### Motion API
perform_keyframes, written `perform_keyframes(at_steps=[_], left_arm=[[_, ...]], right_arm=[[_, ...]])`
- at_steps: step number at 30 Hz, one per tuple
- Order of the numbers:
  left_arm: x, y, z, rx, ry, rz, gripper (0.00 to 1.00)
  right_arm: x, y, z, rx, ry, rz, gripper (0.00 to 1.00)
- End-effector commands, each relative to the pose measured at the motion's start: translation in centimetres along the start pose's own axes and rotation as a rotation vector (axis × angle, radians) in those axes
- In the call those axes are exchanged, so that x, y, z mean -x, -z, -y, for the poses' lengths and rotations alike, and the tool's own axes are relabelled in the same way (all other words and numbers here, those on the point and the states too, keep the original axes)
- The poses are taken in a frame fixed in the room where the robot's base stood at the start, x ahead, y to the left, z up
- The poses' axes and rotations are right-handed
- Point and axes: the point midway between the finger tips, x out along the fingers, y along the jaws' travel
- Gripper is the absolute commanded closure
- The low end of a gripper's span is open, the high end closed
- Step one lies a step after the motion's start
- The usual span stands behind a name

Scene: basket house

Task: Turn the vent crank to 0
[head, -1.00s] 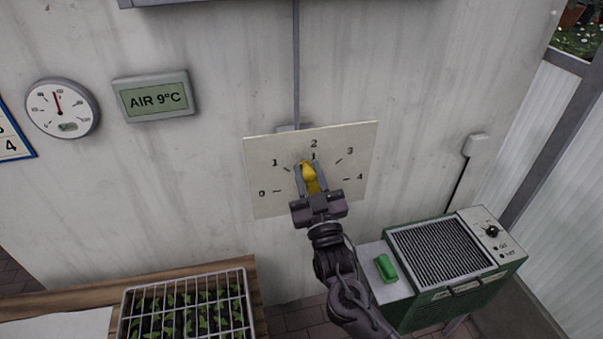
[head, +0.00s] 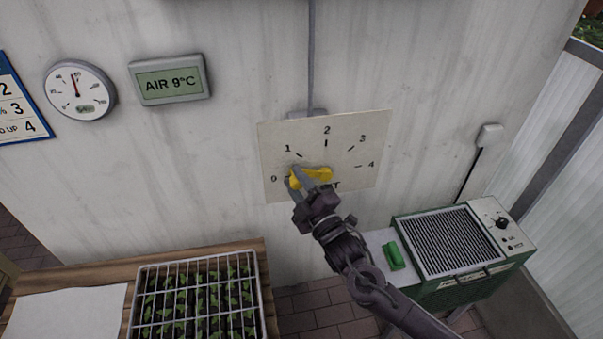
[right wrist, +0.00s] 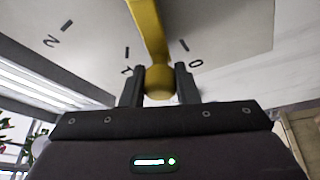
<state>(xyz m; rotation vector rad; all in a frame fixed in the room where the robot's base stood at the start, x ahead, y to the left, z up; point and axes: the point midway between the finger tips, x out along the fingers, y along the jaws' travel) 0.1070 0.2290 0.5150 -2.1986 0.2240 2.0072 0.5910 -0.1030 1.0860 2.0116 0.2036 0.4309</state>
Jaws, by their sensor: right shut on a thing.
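The yellow vent crank (head: 318,175) is mounted on a pale dial plate (head: 350,135) marked 0 to 4 on the wall. Its arm points left, close to the 0 mark at the plate's left edge. In the right wrist view the crank's arm (right wrist: 147,30) and round knob (right wrist: 159,82) appear between the 1 and 0 marks. I cannot tell whether it lines up exactly with 0. My right gripper (head: 298,179) is shut on the knob, with one finger on each side of it in the right wrist view (right wrist: 158,86). My left gripper is out of view.
A round gauge (head: 78,91) and a display reading AIR 9°C (head: 170,80) hang at the left. A wire-covered seedling tray (head: 140,300) stands on a wooden bench below. A green heater (head: 455,290) and green object (head: 393,256) are at the lower right.

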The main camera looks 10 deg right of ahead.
Motion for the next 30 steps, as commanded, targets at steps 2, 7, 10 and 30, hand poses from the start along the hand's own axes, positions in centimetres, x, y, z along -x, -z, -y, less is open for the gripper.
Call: perform_keyframes(at_steps=[2, 7, 10, 30], left_arm=[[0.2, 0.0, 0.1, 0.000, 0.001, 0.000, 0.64], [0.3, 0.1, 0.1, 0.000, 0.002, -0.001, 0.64], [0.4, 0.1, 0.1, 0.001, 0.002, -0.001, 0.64], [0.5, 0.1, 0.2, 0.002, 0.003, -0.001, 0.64]], right_arm=[[0.1, -0.1, 0.6, 0.061, 0.028, -0.003, 1.00], [0.2, -0.4, 1.5, 0.170, 0.074, -0.007, 1.00], [0.3, -0.5, 2.0, 0.218, 0.096, -0.008, 1.00], [0.5, -0.9, 2.8, 0.314, 0.137, -0.012, 1.00]])
